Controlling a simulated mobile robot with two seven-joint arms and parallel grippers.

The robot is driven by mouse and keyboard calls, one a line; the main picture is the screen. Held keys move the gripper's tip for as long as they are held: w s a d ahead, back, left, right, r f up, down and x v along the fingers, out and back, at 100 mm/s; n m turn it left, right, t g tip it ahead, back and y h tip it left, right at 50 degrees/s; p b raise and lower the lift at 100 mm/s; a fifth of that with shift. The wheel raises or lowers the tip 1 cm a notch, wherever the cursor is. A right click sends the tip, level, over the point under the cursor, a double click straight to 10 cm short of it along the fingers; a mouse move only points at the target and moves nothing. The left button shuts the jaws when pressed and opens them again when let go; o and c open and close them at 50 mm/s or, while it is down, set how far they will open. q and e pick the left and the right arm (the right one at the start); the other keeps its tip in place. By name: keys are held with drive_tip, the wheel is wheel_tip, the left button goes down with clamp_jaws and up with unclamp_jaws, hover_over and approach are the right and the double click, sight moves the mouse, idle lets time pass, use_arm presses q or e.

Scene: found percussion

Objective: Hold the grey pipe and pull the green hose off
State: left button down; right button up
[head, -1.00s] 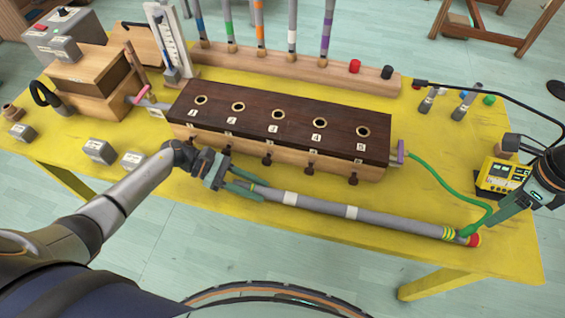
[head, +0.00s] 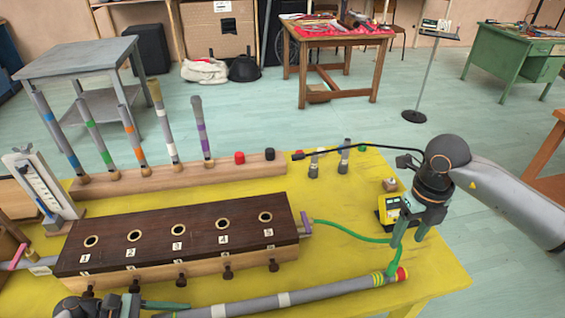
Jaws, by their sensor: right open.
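The grey pipe (head: 325,292) lies along the near edge of the table. It has white bands, with yellow-green bands and a red cap at its right end. The green hose (head: 345,231) runs from the purple-marked fitting at the right of the dark wooden box, loops, and meets the pipe near its right end. My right gripper (head: 408,240) points down, open, at the hose's bend just above that end; whether the hose lies between its fingers is unclear. My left gripper (head: 165,305) is at the pipe's left end, partly cut off by the lower edge; its grip is unclear.
The dark wooden box (head: 180,238) with numbered holes stands behind the pipe. A yellow meter (head: 390,209) sits close behind my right gripper, and a black bent arm (head: 350,147) reaches over the table. Upright banded tubes stand in a wooden rail (head: 185,175) at the back.

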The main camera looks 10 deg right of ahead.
sight(395, 262)
drive_tip(key=shift+m, duration=0.3)
wheel_tip(395, 262, down, 12)
idle(0.3)
clamp_jaws()
idle(0.4)
drive_tip(key=shift+r, duration=0.35)
